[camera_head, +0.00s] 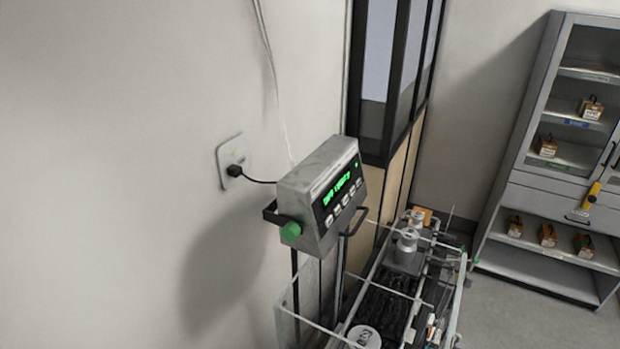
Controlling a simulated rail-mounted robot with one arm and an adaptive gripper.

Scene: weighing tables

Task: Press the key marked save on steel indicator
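The steel indicator (318,195) is a grey metal box in the middle of the head view, held in a dark bracket with a green knob (291,232) at its side. Its front panel faces right and carries a lit green display (341,188). A row of several small pale keys (344,204) lies below the display. The key markings are too small to read, so I cannot tell which one is save. My gripper is not in view.
A wall socket with a black plug (235,170) feeds a cable to the indicator. Below stands a weighing table with clear panels (310,290) and metal weights (406,245). A grey cabinet (520,150) with small boxes stands at right. Open floor lies between.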

